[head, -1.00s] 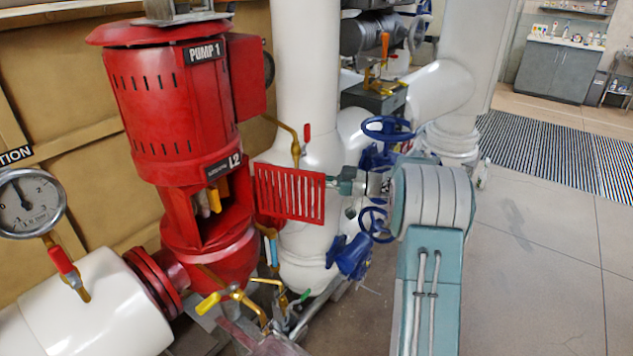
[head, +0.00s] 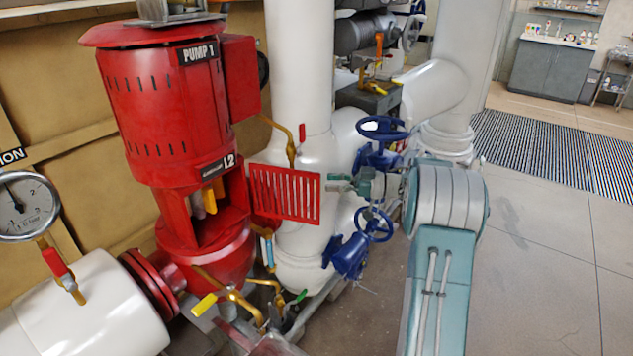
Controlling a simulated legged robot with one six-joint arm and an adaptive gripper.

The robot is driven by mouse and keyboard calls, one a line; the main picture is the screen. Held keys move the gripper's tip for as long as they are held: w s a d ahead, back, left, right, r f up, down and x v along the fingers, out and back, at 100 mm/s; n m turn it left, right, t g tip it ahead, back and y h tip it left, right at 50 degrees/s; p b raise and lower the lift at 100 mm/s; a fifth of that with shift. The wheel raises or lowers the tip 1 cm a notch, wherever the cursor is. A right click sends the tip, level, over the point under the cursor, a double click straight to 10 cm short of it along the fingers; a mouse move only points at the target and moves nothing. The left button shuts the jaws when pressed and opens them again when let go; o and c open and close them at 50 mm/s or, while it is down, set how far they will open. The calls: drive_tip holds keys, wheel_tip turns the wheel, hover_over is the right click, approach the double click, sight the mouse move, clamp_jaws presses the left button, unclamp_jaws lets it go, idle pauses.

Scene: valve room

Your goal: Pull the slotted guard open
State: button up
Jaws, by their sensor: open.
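The red slotted guard (head: 285,193) hangs at the front right of the red pump (head: 168,115), swung out from the pump's opening, which shows uncovered at its left. Vertical slots run across its face. My gripper (head: 330,183) is just to the right of the guard's right edge, with a small gap between them. Its small teal fingers point left and are apart, with nothing between them. The guard's hinge side is partly hidden near the pump body.
Blue handwheels (head: 383,128) and a blue valve (head: 346,256) sit close around my arm. White pipes (head: 301,70) stand behind the guard. Yellow-handled levers (head: 205,305) are below. Open floor (head: 540,250) lies to the right.

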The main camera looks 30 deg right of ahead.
drive_tip(key=v, duration=0.6)
drive_tip(key=shift+d, duration=0.35)
drive_tip(key=shift+s, duration=0.1)
drive_tip(key=w+a+r+m+t+h, duration=0.1)
drive_tip(key=w+a+r+t+h, duration=0.2)
drive_tip(key=r, duration=0.3)
drive_tip(key=w+a+r+m+t+h, duration=0.2)
drive_tip(key=w+a+r+t+h, duration=0.1)
drive_tip(key=w+r+h, duration=0.15)
drive_tip(key=s+a+r+m+t+h, duration=0.1)
drive_tip(key=s+a+r+m+h, duration=0.3)
drive_tip(key=r+h, duration=0.35)
drive_tip(key=s+a+f+m+g, duration=0.1)
drive_tip(key=s+a+f+g, duration=0.2)
drive_tip(key=s, duration=0.7)
drive_tip(key=s+a+f+m+g, duration=0.2)
drive_tip(key=s+a+f+g, duration=0.2)
drive_tip(key=s+a+f, duration=0.3)
drive_tip(key=s+a+f+m+g, duration=0.1)
drive_tip(key=s+a+f+g, duration=0.3)
drive_tip(key=s, duration=1.1)
drive_tip(key=a+f, duration=0.1)
drive_tip(key=a, duration=0.2)
